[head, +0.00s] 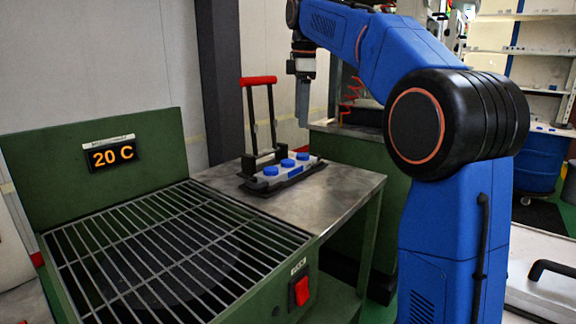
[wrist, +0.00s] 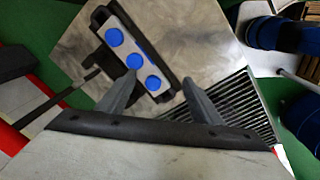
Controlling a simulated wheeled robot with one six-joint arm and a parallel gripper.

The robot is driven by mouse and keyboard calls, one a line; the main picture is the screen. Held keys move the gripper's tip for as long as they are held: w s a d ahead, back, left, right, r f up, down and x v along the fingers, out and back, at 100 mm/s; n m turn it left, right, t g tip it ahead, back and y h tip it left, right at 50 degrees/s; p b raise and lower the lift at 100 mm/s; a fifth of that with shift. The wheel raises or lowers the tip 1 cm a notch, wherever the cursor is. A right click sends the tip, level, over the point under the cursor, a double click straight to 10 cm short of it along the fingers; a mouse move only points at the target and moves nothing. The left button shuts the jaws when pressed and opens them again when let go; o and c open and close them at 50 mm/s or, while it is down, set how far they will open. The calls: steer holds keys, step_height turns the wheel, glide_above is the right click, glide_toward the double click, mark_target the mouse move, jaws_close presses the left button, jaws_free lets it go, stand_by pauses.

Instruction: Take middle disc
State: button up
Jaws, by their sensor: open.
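Three blue discs sit in a row on a pale mould block in a black holder (head: 284,182). The holder stands on a metal side table (head: 335,190). The middle disc (head: 288,163) lies between the other two; it also shows in the wrist view (wrist: 134,61). The near disc (head: 270,171) and the far disc (head: 302,156) sit on either side. My gripper (head: 303,100) is above the table, higher than the discs and apart from them. In the wrist view its two fingers (wrist: 168,92) are spread, with nothing between them.
A black frame with a red handle (head: 258,80) rises beside the mould. A green grill (head: 180,255) with a metal grate and a 20 C display (head: 110,154) stands to the left, with a red switch (head: 302,291). The table's right part is clear.

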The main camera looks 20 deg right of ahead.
mark_target(288, 161)
steer(key=w+a+n+g, duration=0.1)
steer(key=w+n, duration=0.4)
steer(key=w, duration=0.4)
steer(key=f, duration=1.6)
steer(key=shift+w+a+f, duration=0.1)
steer(key=shift+w+f, duration=0.1)
steer(key=shift+f, duration=0.05)
steer(key=shift+c, duration=0.5)
steer(key=shift+f, duration=0.1)
steer(key=c, duration=1.1)
